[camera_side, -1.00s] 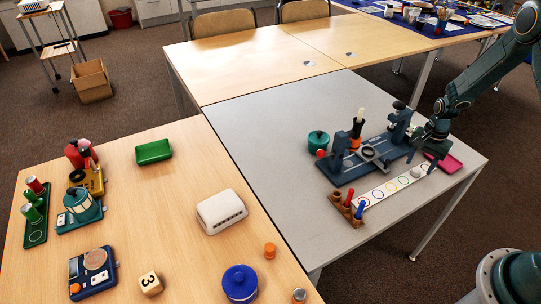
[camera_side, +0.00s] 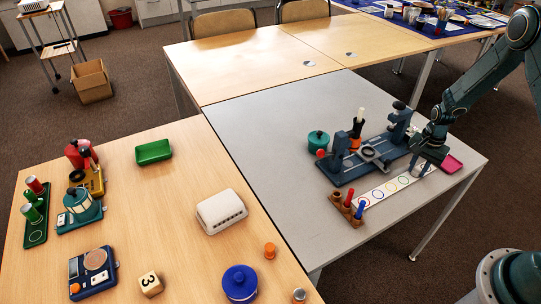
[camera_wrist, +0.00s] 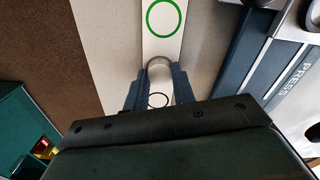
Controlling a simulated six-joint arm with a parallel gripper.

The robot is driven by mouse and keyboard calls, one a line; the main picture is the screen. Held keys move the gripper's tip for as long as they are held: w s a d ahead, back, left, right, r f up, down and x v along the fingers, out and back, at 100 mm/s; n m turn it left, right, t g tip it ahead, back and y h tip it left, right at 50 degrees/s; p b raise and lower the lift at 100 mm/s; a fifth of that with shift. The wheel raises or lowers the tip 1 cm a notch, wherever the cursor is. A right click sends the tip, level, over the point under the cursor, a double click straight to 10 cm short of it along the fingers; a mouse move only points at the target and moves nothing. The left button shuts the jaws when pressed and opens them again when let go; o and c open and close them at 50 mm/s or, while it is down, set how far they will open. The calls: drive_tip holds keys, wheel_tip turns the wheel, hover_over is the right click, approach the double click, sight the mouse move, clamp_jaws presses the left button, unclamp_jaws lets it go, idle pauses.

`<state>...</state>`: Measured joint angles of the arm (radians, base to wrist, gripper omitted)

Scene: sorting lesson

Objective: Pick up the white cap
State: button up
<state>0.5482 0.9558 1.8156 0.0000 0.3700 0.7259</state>
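A blue press fixture (camera_side: 350,173) stands close beside the strip. A brown rack (camera_side: 338,204) with red and blue pegs stands at the strip's near end. The grey table's front left area is clear.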

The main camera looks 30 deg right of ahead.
sight(417, 170)
drive_tip(key=shift+c, duration=0.7)
drive_tip(key=shift+r, duration=0.1)
wheel_tip(417, 170, up, 20)
drive_tip(key=shift+f, duration=0.1)
idle(0.4)
idle(0.5)
